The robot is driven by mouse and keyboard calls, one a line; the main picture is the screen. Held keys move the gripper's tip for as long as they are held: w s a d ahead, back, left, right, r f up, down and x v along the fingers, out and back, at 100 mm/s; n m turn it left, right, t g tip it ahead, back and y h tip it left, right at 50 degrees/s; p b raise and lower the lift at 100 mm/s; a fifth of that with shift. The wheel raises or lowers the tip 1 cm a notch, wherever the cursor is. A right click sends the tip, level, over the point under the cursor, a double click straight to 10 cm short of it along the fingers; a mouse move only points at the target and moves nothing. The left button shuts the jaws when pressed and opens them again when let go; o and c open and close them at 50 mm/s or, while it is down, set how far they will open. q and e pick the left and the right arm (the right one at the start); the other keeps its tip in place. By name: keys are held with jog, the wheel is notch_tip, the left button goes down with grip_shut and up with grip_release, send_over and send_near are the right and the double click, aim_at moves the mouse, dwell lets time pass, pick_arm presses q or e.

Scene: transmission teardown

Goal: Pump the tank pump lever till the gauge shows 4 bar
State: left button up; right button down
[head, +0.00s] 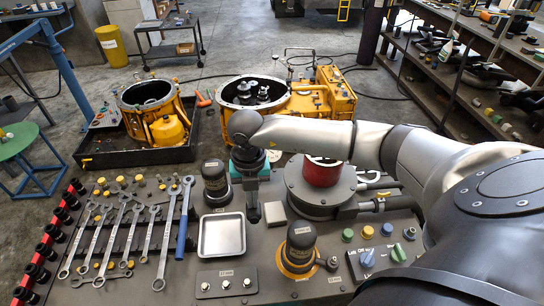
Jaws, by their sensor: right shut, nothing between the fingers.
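My right arm reaches in from the right, and my right gripper (253,216) points down over the bench. Its fingers are together with nothing visible between them. It is between the metal tray and a small grey block (275,213). A grey round unit (318,205) with a red cylinder (322,172) stands to its right, partly behind my forearm. Bar-like parts (378,205) stick out from this unit's right side; I cannot tell whether one is the pump lever. I cannot make out a gauge reading. My left gripper is not in view.
The bench holds several wrenches (175,215), a metal tray (222,236), black cylinders (300,243) and a panel of coloured knobs (368,232). Shelves (460,75) line the right side.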

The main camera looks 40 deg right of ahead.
aim_at(254, 210)
notch_tip(254, 210, down, 5)
jog(key=b, duration=0.3)
jog(key=shift+d, duration=0.1)
notch_tip(254, 210, up, 8)
jog(key=p, duration=0.5)
jog(key=shift+f+p, duration=0.25)
jog(key=shift+p, duration=0.15)
jog(key=shift+r, duration=0.35)
notch_tip(254, 210, up, 6)
jog(key=p, duration=0.5)
